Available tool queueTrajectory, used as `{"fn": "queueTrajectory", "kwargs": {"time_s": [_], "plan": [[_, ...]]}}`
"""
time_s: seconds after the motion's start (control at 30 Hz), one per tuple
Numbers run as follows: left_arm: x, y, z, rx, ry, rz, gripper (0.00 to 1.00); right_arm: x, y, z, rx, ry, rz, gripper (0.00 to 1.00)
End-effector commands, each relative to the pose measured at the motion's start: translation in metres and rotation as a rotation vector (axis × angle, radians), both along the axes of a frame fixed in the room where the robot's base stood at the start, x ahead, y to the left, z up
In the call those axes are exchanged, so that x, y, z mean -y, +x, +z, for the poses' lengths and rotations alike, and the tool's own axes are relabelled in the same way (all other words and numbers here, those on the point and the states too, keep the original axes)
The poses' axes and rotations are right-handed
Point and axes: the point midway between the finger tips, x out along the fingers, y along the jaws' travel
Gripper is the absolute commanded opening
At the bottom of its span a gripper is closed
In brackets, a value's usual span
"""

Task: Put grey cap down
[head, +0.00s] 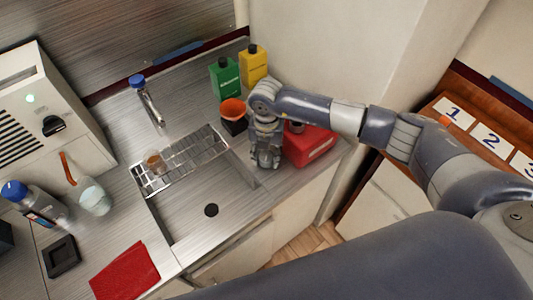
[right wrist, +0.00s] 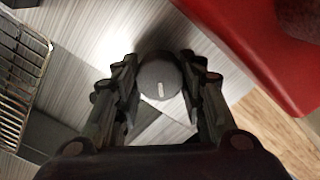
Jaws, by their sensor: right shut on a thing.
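The grey cap (right wrist: 160,80) is a dark round piece with a small light mark on top. In the right wrist view it sits between the two fingertips of my right gripper (right wrist: 158,65), which is shut on it. In the head view my right gripper (head: 266,160) points down over the counter strip between the sink and the red container. The cap is hidden there by the gripper. The brushed metal counter (right wrist: 82,88) shows beneath the cap; I cannot tell whether the cap touches it. My left gripper is not in view.
The red container (head: 308,147) stands close right of the gripper. An orange funnel (head: 233,109), green bottle (head: 225,78) and yellow bottle (head: 253,65) stand behind. The drying rack (head: 188,160) and sink (head: 195,200) lie left. The counter's front edge is near.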

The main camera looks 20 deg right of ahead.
Motion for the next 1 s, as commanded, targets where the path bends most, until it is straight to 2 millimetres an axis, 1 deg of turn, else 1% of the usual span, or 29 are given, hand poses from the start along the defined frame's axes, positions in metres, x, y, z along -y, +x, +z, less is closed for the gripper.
{"fn": "queueTrajectory", "kwargs": {"time_s": [0.03,0.07,0.1,0.13,0.43,0.53,0.57,0.67,1.0], "plan": [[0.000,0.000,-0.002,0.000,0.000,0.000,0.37,0.000,0.000,-0.002,0.000,0.000,0.000,0.40],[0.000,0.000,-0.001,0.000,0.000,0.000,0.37,0.000,0.000,-0.001,0.000,0.000,0.000,0.46],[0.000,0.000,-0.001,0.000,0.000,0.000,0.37,0.000,0.000,-0.001,0.000,0.000,0.000,0.55],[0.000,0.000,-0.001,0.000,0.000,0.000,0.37,0.000,0.000,-0.001,0.000,0.000,0.000,0.57],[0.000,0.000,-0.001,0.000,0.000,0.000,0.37,0.000,0.000,-0.001,0.000,0.000,-0.001,0.57],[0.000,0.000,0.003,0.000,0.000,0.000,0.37,0.000,0.000,0.004,0.000,0.000,-0.001,0.57],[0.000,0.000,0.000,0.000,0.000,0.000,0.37,0.000,0.001,0.005,0.001,0.000,0.000,0.57],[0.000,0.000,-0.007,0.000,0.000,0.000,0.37,0.001,0.001,0.018,0.004,0.000,0.000,0.57],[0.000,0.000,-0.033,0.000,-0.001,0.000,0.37,0.000,0.001,0.090,0.005,0.000,0.000,0.57]]}}
